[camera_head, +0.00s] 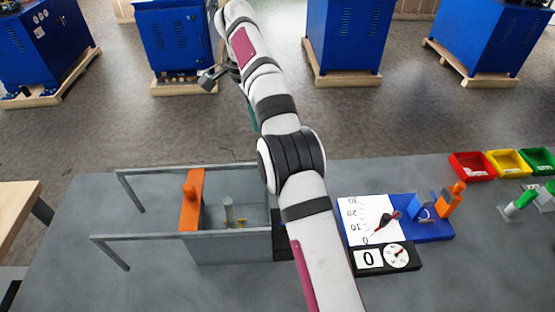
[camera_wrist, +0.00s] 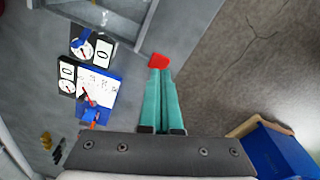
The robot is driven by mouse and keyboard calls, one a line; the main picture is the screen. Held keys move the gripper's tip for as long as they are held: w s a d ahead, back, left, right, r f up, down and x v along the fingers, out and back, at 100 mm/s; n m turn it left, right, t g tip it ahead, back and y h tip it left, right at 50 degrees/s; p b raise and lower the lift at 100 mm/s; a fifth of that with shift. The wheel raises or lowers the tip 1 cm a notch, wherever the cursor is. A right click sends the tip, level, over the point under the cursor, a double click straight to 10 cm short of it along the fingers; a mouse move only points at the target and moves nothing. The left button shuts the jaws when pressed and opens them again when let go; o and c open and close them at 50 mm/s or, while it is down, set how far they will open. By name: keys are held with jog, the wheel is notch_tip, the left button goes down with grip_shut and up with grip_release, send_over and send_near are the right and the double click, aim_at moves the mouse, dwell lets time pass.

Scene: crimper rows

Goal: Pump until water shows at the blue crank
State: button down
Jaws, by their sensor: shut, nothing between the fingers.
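A blue part (camera_wrist: 80,39) like a crank sits by a dial on a black box reading 0 in the wrist view; my arm hides that spot in the head view. A blue board (camera_head: 432,231) carries a white gauge (camera_head: 358,207) with a red needle, a blue block (camera_head: 419,204) and an orange lever (camera_head: 455,190). An orange panel with a knob (camera_head: 190,205) stands across a grey tank frame (camera_head: 230,250). I cannot make out any water. My gripper's teal fingers (camera_wrist: 160,72) are shut and empty. They show partly behind my arm in the head view.
A red piece (camera_wrist: 158,61) shows at the fingertips; contact is unclear. A black counter box (camera_head: 408,265) reads 0. Red (camera_head: 472,168), yellow (camera_head: 507,163) and green bins (camera_head: 538,160) stand at the right. Blue cabinets (camera_head: 345,35) stand on the floor beyond the table.

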dwell(0.4)
notch_tip(320, 180, down, 6)
jog(key=d+h, duration=0.1)
jog(key=d, duration=0.1)
jog(key=shift+w+d+r+t, duration=0.15)
jog(key=shift+w+r+t, duration=0.15)
jog(key=shift+w, duration=0.15)
jog(key=shift+f, duration=0.15)
jog(key=shift+x, duration=3.4)
jog(key=shift+d, duration=0.15)
jog(key=shift+s+a+x, duration=0.1)
jog(key=shift+a+x, duration=0.05)
jog(key=shift+x, duration=0.6)
jog(key=shift+s+a+x, duration=0.1)
jog(key=shift+a+x, duration=0.05)
jog(key=shift+x, duration=0.6)
jog(key=shift+s+a+x, duration=0.1)
jog(key=shift+x, duration=0.6)
jog(key=shift+f, duration=0.1)
